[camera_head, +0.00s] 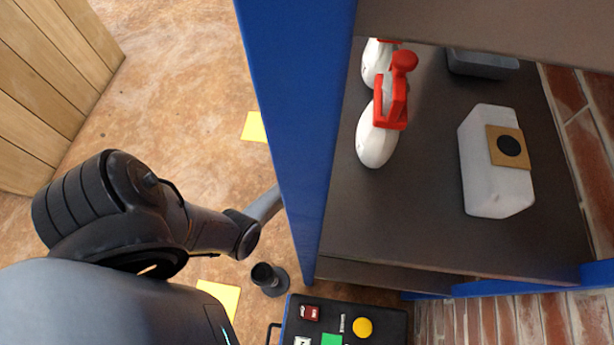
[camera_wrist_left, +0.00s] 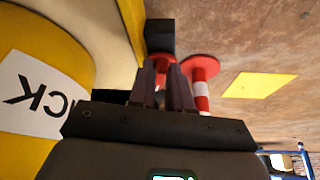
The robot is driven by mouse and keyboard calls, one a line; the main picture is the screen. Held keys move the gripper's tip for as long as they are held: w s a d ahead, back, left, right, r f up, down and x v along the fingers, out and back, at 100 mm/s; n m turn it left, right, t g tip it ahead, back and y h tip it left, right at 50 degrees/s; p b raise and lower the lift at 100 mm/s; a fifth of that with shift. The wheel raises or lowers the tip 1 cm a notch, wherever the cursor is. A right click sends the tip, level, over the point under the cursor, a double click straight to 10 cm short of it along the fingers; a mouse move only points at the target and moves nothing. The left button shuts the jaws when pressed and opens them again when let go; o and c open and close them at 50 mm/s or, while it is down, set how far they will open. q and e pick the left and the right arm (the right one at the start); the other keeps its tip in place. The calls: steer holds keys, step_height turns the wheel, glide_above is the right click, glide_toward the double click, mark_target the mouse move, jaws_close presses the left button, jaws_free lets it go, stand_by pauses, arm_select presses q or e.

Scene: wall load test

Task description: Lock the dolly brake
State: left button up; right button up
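In the left wrist view, my left gripper (camera_wrist_left: 164,68) points at a small red part (camera_wrist_left: 158,57) beside a black block (camera_wrist_left: 160,37). The fingers stand a narrow gap apart. The red part shows at and beyond the tips, and I cannot tell if they touch it. I cannot tell for sure whether the red part is the dolly brake. A yellow drum (camera_wrist_left: 30,90) with a white label fills the left. In the head view, my left arm reaches behind a blue upright, which hides its gripper. My right gripper is not in view.
A red and white striped post (camera_wrist_left: 201,85) stands just right of the fingers. A yellow floor patch (camera_wrist_left: 252,85) lies further right. In the head view, the blue rack upright (camera_head: 290,130) holds a shelf with white bottles (camera_head: 377,140) and a white block (camera_head: 497,185).

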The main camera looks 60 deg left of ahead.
arm_select(q)
steer(key=p, duration=0.1)
steer(key=s+p, duration=0.1)
steer(key=shift+d+r+p, duration=0.15)
steer(key=shift+r+p, duration=0.1)
steer(key=shift+p, duration=0.15)
steer(key=p+v, duration=0.8)
steer(key=v, duration=0.2)
steer(key=shift+w+d, duration=0.15)
steer(key=shift+d, duration=0.15)
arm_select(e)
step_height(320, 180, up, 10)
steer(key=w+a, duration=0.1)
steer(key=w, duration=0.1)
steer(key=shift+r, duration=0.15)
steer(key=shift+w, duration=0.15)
